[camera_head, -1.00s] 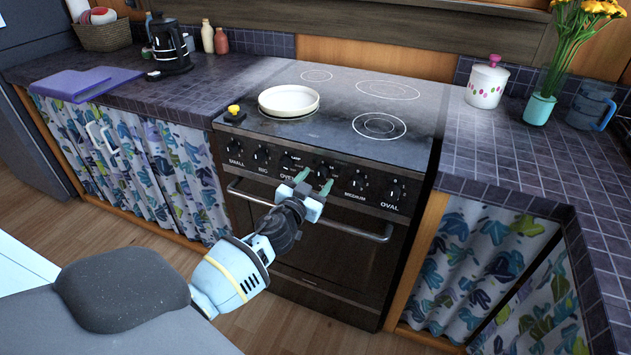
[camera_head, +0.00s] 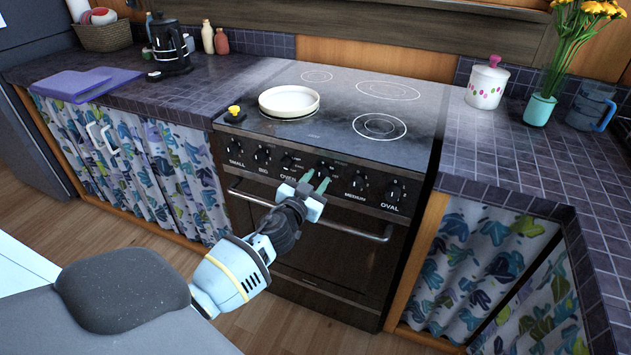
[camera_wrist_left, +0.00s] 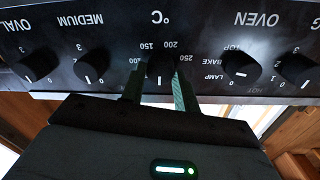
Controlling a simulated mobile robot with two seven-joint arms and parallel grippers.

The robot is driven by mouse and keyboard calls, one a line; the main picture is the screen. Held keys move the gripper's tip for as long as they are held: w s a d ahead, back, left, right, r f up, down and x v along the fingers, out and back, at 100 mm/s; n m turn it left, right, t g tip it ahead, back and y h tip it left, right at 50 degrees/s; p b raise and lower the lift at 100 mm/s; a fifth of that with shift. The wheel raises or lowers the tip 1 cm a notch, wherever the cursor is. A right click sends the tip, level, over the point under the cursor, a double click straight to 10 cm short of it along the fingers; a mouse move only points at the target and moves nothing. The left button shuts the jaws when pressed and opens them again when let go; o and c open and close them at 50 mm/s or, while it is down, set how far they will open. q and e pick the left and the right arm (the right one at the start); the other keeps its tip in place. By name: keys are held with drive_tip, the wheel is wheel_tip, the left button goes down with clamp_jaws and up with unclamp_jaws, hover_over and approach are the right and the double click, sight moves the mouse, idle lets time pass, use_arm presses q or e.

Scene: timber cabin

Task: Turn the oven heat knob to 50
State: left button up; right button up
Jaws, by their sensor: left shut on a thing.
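The oven heat knob (camera_wrist_left: 160,67) is black, with a white line on the side nearest the bottom of the upside-down left wrist view. Numbers from 100 to 250 and a °C mark are printed around it. In the head view the knob (camera_head: 325,168) is partly hidden behind the fingertips. My left gripper (camera_head: 315,181) reaches the front panel of the oven (camera_head: 330,245). Its two green fingers (camera_wrist_left: 157,82) are shut on the knob, one on each side. My right gripper is in neither view.
Neighbouring knobs, medium (camera_wrist_left: 90,68) and oven mode (camera_wrist_left: 241,66), sit close on either side. The oven door handle (camera_head: 350,228) runs below. A white pan (camera_head: 288,100) stands on the cooktop, with a yellow-topped dark object (camera_head: 234,114) at its left edge.

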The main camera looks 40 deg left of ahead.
use_arm(q)
drive_tip(key=m, duration=0.4)
drive_tip(key=shift+m+p, duration=0.3)
drive_tip(key=shift+m, duration=2.2)
drive_tip(key=o, duration=1)
drive_tip(key=shift+s+d+r+p, duration=0.15)
drive_tip(key=shift+s+d, duration=0.15)
drive_tip(key=shift+s, duration=1)
drive_tip(key=shift+s+d+p, duration=0.15)
drive_tip(key=shift+s+d, duration=0.1)
drive_tip(key=shift+s, duration=1)
drive_tip(key=shift+s+d+r+p, duration=0.15)
drive_tip(key=shift+s+d, duration=0.15)
drive_tip(key=shift+s, duration=1)
drive_tip(key=shift+f, duration=0.15)
